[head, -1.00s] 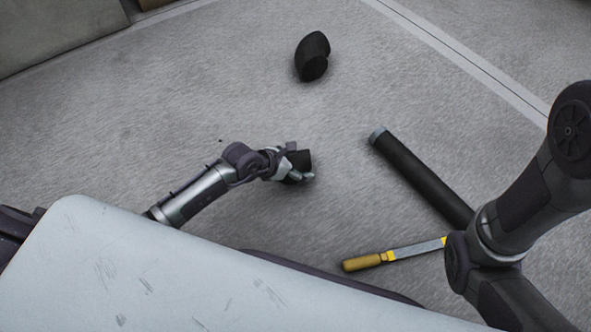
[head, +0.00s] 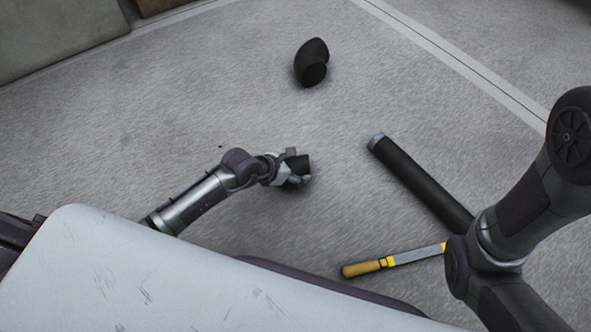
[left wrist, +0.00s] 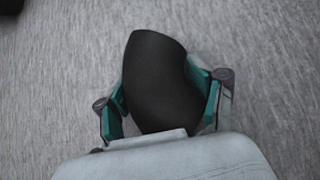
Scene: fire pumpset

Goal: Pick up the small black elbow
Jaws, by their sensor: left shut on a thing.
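The small black elbow (head: 301,163) is between the fingers of my left gripper (head: 294,172), low over the grey floor in the head view. In the left wrist view the elbow (left wrist: 160,80) fills the space between the two green-padded fingers of the left gripper (left wrist: 168,95), which is shut on it. Part of the elbow is hidden by the fingers. I cannot tell how far it is above the floor. My right arm shows at the right of the head view, but its gripper is not in view.
A larger black elbow (head: 311,64) lies on the floor farther back. A black pipe (head: 420,182) with a grey end lies to the right. The floor around the left gripper is clear.

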